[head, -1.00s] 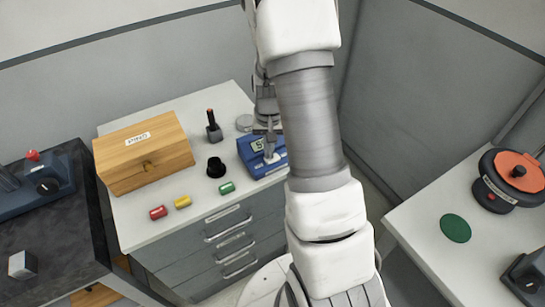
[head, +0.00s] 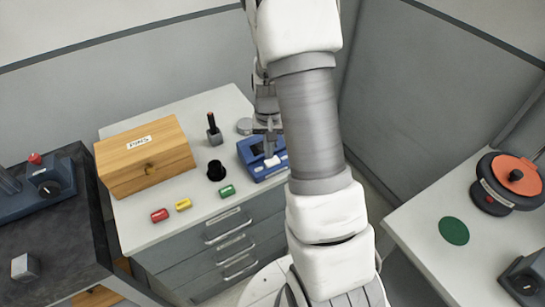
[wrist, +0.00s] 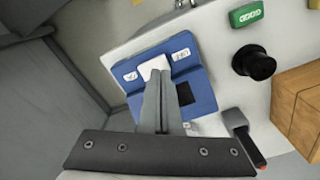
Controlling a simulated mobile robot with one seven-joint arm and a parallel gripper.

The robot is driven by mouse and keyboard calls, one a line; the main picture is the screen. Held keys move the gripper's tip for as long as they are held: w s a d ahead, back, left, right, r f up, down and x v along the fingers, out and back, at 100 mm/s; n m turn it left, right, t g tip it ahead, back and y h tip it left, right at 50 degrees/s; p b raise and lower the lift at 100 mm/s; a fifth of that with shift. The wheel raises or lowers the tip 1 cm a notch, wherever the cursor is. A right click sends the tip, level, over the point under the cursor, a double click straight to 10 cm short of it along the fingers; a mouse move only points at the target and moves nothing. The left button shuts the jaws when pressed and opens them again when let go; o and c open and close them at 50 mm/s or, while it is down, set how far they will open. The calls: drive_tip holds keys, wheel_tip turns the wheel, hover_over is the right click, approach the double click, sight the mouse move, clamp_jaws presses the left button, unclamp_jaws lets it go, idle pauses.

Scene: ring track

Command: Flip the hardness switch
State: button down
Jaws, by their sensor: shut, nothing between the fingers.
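The blue device (head: 262,172) stands near the right edge of the white cabinet top. It also shows in the wrist view (wrist: 200,95), with a white switch (wrist: 153,64) between two small labels too small to read. Its small display (wrist: 184,92) is dark. My gripper (wrist: 157,78) is shut and empty, with its fingertips right at the switch in the wrist view; I cannot tell whether they touch it. In the head view my gripper (head: 270,154) is over the device, and my arm hides part of the area.
A wooden box (head: 145,165), a black cup-like piece (head: 216,171), a black-handled tool (head: 214,130) and red, yellow and green pieces (head: 226,191) share the cabinet top. An orange-topped round device (head: 510,180) and a green disc (head: 453,231) are on the right counter.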

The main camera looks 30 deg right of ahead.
wheel_tip(320, 180, up, 5)
drive_tip(key=p, duration=0.2)
drive_tip(key=shift+f+p, duration=0.2)
drive_tip(key=shift+p, duration=0.15)
wheel_tip(320, 180, up, 17)
drive_tip(key=n+t, duration=0.3)
hover_over(268, 162)
drive_tip(key=s+a, duration=0.5)
drive_tip(key=a, duration=0.2)
drive_tip(key=s+a+r+n+t, duration=0.1)
drive_tip(key=s+a+r, duration=0.1)
drive_tip(key=s+r, duration=0.2)
drive_tip(key=s+a+r+n+t, duration=0.1)
drive_tip(key=s+a+r, duration=0.2)
drive_tip(key=s, duration=0.6)
drive_tip(key=shift+s+r+n+t, duration=0.3)
drive_tip(key=shift+s+r, duration=0.1)
drive_tip(key=shift+r, duration=0.2)
drive_tip(key=shift+w, duration=0.1)
